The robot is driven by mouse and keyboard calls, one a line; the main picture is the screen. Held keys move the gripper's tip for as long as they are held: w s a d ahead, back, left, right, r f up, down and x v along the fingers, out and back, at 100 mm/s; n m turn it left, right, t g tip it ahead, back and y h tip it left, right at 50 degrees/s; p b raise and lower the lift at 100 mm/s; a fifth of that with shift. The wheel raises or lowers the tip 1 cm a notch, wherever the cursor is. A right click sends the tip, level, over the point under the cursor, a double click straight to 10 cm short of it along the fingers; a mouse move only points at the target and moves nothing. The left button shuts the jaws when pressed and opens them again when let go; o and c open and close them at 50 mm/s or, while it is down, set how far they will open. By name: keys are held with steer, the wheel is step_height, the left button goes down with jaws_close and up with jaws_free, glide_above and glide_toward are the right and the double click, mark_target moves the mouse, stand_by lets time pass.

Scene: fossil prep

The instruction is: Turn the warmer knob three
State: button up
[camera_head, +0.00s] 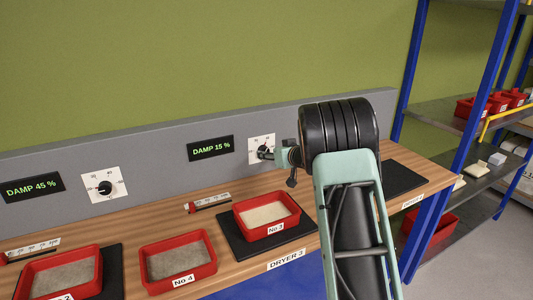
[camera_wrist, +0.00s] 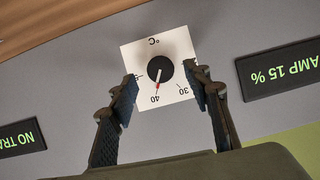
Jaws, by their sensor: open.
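The warmer knob (camera_wrist: 160,69) is round and black on a white dial plate (camera_wrist: 178,48) marked in °C. The wrist view shows the dial upside down. My gripper (camera_wrist: 162,80) is open, with one finger on each side of the knob and gaps visible between; I cannot tell how near the tips are to the panel. In the head view my gripper (camera_head: 277,155) is at this dial (camera_head: 260,141), partly covering it, above the bench place labelled DRYER 3 (camera_head: 286,259).
A display (camera_head: 210,148) left of the dial reads DAMP 15 %. Red tray No 3 (camera_head: 240,226) sits on a black mat below. Tray No 4 (camera_head: 182,284) stands on bare wood to its left. Another knob (camera_head: 105,188) is further left. A blue-framed shelf (camera_head: 413,70) stands at right.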

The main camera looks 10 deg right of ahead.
steer(key=shift+x, duration=1.8)
steer(key=c, duration=1.2)
steer(key=shift+o, duration=0.2)
steer(key=shift+a+f+b, duration=0.1)
steer(key=shift+b, duration=0.5)
steer(key=shift+s+a+f+n+t+h+b, duration=0.1)
steer(key=shift+n+t+h+b, duration=1.3)
steer(key=shift+b, duration=3.15)
steer(key=shift+a+n+t+h+b, duration=0.1)
steer(key=shift+n+h+b, duration=0.35)
steer(key=shift+n+b, duration=3.1)
steer(key=shift+s+a+f+n+t+h+b, duration=0.1)
steer(key=shift+n+t+h+b, duration=0.7)
steer(key=shift+b, duration=4.8)
steer(key=shift+r+n, duration=0.15)
steer(key=shift+n, duration=0.2)
